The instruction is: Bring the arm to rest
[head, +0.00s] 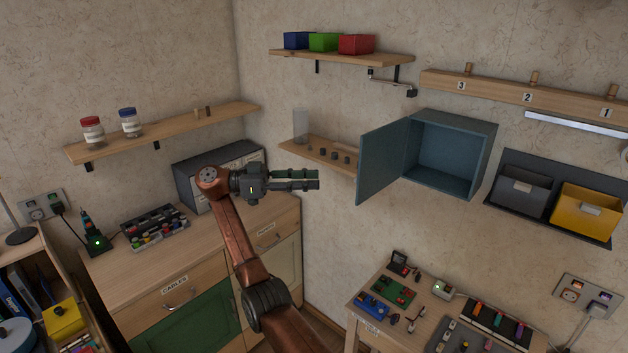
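My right arm rises from the bottom middle of the head view, with copper-coloured links and dark joints. Its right gripper (317,180) is dark and points to the right, with two fingers lying nearly parallel. Only a thin gap shows between the fingers, and from this angle I cannot tell whether they are open or shut. I see no object between them. The gripper appears in front of the wall corner, to the left of the open blue cabinet door (384,162). I cannot judge how far apart they are. My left gripper is not in view.
An open blue cabinet (448,155) and a small shelf (312,150) are on the right wall. A drawer counter (135,281) stands below left. A workbench (360,321) with small parts is at lower right. Grey and yellow bins (586,209) hang far right.

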